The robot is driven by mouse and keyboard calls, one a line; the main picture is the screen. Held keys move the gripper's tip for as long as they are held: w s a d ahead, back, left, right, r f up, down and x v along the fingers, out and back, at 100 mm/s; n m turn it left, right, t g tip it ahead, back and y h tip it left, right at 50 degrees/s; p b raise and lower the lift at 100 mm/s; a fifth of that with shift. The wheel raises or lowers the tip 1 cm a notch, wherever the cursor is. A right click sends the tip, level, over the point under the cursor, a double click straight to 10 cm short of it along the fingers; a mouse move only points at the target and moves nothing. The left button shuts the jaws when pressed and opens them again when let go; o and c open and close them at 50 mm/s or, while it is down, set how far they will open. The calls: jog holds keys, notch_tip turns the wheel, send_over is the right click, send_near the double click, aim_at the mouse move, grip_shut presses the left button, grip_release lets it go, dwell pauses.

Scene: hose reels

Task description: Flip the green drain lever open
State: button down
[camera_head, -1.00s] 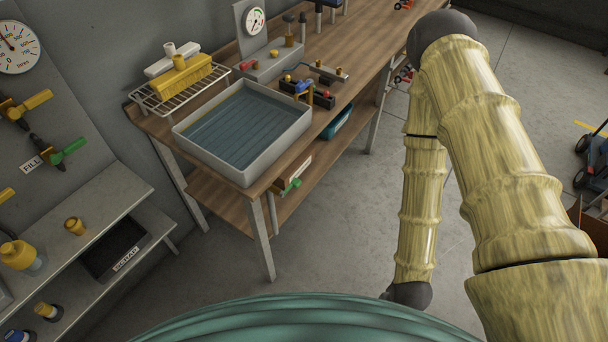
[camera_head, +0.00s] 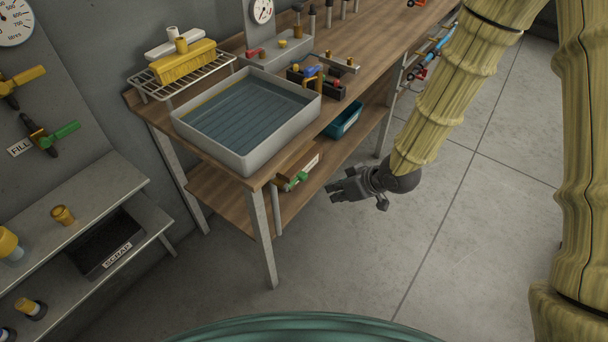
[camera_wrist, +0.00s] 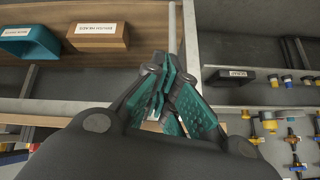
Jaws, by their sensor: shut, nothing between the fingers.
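The green drain lever (camera_head: 293,183) sits on a valve under the front edge of the workbench, below the grey tray (camera_head: 246,158) filled with water. A pale pipe (camera_head: 276,209) runs down beside it. My gripper (camera_head: 330,191) is to the right of the lever, in front of the bench, with its fingers pointing left towards it and a gap between them. In the wrist view, my gripper (camera_wrist: 172,92) has its teal-padded fingers together and empty. The lever cannot be made out in the wrist view; the fingers may hide it.
A teal bin (camera_head: 343,121) and a labelled wooden box (camera_head: 305,168) are on the lower shelf. A bench leg (camera_head: 261,236) stands left of the lever. At left is a grey shelf with a scrap bin (camera_head: 106,246). The floor (camera_head: 390,255) before the bench is clear.

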aim_at(305, 175)
jog(key=w+a+r+n+y+b, duration=0.1)
jog(key=w+a+r+n+b, duration=0.1)
jog(key=w+r, duration=0.3)
jog(key=shift+a+r+n+t, duration=0.35)
jog(key=shift+r+n, duration=0.15)
jog(key=shift+r, duration=0.45)
jog(key=shift+f, duration=0.1)
jog(key=x, duration=1)
jog(key=shift+p, duration=0.3)
jog(key=shift+p, duration=0.55)
